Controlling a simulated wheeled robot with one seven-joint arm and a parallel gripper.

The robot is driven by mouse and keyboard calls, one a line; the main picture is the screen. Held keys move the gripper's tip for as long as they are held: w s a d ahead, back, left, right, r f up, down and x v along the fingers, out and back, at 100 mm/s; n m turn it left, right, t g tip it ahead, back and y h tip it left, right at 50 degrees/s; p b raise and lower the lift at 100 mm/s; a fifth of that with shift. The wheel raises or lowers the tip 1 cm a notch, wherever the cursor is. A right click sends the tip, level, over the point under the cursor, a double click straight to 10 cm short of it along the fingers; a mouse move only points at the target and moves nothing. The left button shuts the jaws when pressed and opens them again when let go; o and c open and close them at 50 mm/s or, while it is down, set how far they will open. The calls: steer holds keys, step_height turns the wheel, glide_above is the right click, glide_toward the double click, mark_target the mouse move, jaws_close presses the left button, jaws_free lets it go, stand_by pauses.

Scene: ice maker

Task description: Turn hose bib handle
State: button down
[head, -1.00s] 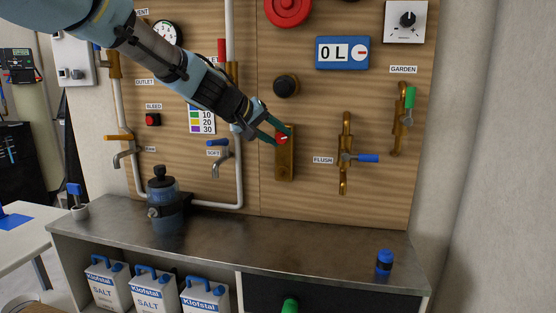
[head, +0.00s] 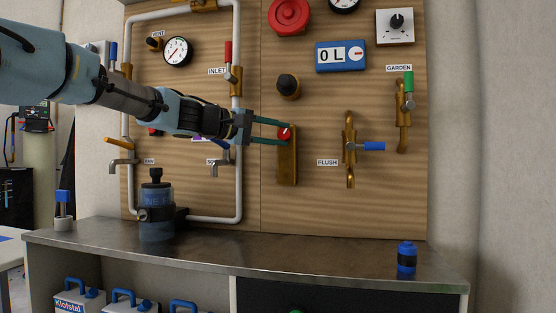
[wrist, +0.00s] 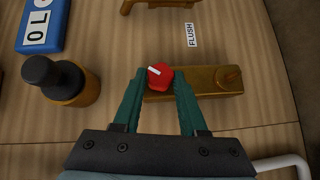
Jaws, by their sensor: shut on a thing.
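My gripper (head: 285,132) reaches in from the left and is shut on a small red knob (head: 284,134) with a white mark. The knob sits at the top of an upright brass block (head: 287,166) on the wooden panel. In the wrist view, the two green fingers lie on either side of the red knob (wrist: 161,80) at the end of the brass block (wrist: 205,82). Several handled taps show: a yellow handle (head: 118,143) at left, a blue handle (head: 372,146) by the FLUSH label, and a green handle (head: 408,82) under GARDEN. Which is the hose bib is unclear.
A dark round knob (head: 288,86) sticks out just above the brass block. A blue filter housing (head: 156,210) stands on the metal counter (head: 270,255), with a small blue bottle (head: 406,258) at right. My arm partly hides the SOFT tap. The counter's middle is clear.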

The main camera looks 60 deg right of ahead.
steer(key=n+h+b, duration=0.2)
steer(key=b, duration=0.6)
steer(key=f+n+g+h+b, duration=0.1)
steer(key=n+h+b, duration=0.1)
steer(key=b, duration=0.5)
steer(key=shift+f+n+b, duration=0.15)
steer(key=shift+n+b, duration=0.2)
steer(key=shift+n, duration=0.25)
steer(key=shift+r+h+b, duration=0.2)
steer(key=shift+h+b, duration=0.1)
steer(key=shift+b, duration=0.05)
steer(key=shift+c, duration=2.2)
jaws_free()
steer(key=b+v, duration=0.2)
steer(key=v, duration=0.8)
steer(key=shift+a+f+b, duration=0.2)
steer(key=shift+a+b, duration=0.05)
steer(key=shift+b, duration=0.1)
steer(key=shift+w, duration=0.1)
